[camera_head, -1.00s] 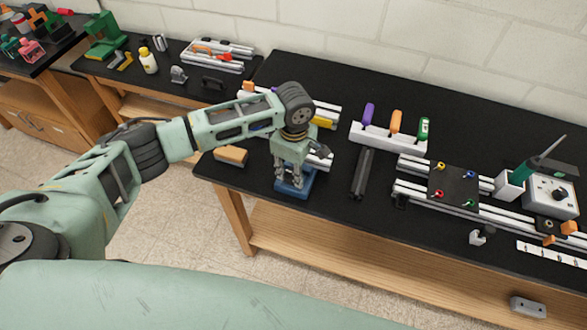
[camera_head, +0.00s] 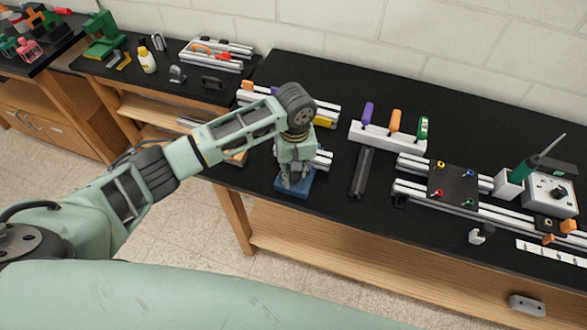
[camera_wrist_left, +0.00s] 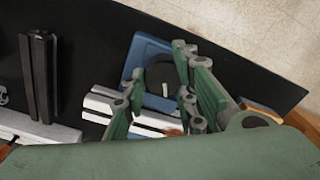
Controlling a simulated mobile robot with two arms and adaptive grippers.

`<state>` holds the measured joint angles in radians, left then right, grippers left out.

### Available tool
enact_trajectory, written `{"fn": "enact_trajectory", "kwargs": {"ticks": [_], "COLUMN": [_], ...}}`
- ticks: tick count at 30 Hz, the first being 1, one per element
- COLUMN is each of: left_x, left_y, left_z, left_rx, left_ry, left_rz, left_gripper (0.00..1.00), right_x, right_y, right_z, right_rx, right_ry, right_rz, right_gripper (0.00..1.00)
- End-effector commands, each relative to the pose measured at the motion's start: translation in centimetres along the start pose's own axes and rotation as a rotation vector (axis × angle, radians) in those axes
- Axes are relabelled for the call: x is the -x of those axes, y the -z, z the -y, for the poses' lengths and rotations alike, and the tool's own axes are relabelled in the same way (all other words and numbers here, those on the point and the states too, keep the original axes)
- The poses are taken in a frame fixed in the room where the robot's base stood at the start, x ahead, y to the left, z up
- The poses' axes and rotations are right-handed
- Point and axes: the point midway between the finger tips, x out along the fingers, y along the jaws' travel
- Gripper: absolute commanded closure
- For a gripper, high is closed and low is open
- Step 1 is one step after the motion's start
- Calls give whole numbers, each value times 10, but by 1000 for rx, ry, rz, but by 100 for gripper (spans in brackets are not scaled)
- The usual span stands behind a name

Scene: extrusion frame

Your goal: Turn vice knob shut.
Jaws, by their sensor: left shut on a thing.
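The vice has a blue base (camera_head: 303,187) and sits near the front left edge of the black table. Pale bars of it show beside the gripper. My left gripper (camera_head: 291,181) points down over the vice and hides most of it. In the left wrist view, the green fingers (camera_wrist_left: 160,68) stand on either side of a dark round part with a small pale bar (camera_wrist_left: 165,89), inside the blue base (camera_wrist_left: 146,48). The left gripper is shut on the vice knob, whose contact with the fingers is largely hidden. My right gripper is not in view.
A dark bar (camera_head: 361,173) lies just right of the vice. A white rack (camera_head: 388,137) with coloured handles stands behind it. An orange-tan block (camera_head: 238,160) is partly hidden behind my left arm. Aluminium rails (camera_head: 480,211) lie farther right.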

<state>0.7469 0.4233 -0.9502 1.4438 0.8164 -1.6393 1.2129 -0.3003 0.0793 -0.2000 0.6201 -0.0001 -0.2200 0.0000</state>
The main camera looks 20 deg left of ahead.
Motion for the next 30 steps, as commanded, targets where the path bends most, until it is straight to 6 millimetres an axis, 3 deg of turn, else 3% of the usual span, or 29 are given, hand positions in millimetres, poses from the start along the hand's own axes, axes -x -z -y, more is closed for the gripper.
{"fn": "enact_trajectory", "kwargs": {"ticks": [30], "left_x": [6], "left_y": [-5], "left_z": [-4], "left_rx": [-970], "left_ry": [-16], "left_rz": [-17], "left_gripper": [100], "right_x": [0], "right_y": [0], "right_z": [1], "right_rx": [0], "right_ry": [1], "right_rz": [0], "right_gripper": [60]}}
